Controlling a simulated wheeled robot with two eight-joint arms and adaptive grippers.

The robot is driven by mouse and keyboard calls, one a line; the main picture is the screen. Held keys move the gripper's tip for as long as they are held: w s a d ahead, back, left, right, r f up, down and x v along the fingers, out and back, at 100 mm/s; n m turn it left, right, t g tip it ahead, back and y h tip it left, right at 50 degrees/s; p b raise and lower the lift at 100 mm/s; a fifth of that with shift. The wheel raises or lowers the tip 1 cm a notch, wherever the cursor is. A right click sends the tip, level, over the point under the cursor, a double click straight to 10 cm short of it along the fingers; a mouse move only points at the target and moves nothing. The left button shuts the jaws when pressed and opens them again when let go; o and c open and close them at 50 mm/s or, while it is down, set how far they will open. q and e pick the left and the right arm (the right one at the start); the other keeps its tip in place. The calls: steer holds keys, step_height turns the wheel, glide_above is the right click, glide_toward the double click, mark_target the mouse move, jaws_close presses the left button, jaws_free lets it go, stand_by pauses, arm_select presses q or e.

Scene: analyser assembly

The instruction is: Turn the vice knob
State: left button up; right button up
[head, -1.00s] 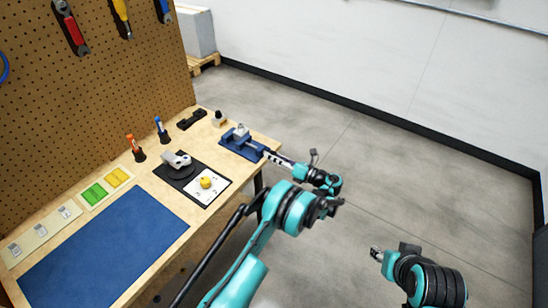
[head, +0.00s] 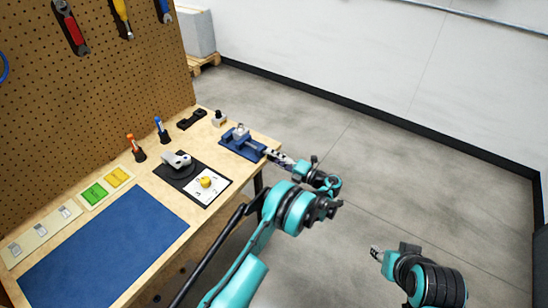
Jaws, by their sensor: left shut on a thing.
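The blue vice (head: 243,144) stands at the far right corner of the workbench, with a small pale part (head: 239,131) in its jaws. Its knob is on the side facing the table's right edge and is mostly hidden by my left gripper. My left gripper (head: 270,154) reaches in from the right of the vice, past the table edge, and is shut on the vice knob. My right gripper (head: 376,251) is off the table at lower right, over the floor; its fingers are too small to judge.
On the bench (head: 150,240) lie a blue mat (head: 105,250), a black plate with a grey clamp (head: 177,160), a white panel with a yellow knob (head: 206,182), and orange (head: 134,145) and blue (head: 161,128) tools in holders. A pegboard (head: 95,90) rises behind. Floor right of the bench is clear.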

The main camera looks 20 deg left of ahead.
stand_by(0.5)
arm_select(q)
steer(key=o, duration=1.2)
steer(key=shift+c, duration=0.2)
steer(key=v, duration=1.2)
